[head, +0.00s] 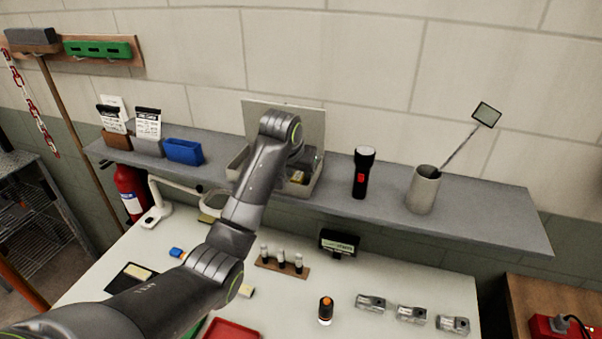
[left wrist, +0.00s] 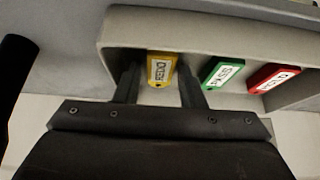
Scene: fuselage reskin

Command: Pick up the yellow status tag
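The yellow status tag (left wrist: 161,68) with a white label sits in the left wrist view inside a grey open box (left wrist: 120,28). My left gripper (left wrist: 159,88) is open, with one finger on each side of the yellow tag. A gap shows on both sides, so it does not look gripped. A green tag (left wrist: 222,73) and a red tag (left wrist: 273,78) sit in a row to its right. In the head view the box (head: 303,190) stands on the shelf, and my left arm hides much of it. My right gripper is in neither view.
On the grey shelf (head: 470,225), a black flashlight (head: 363,173) and a grey cup (head: 423,190) holding a mirror stand right of the box. A blue bin (head: 184,151) stands to its left. The white table (head: 390,278) below holds small parts.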

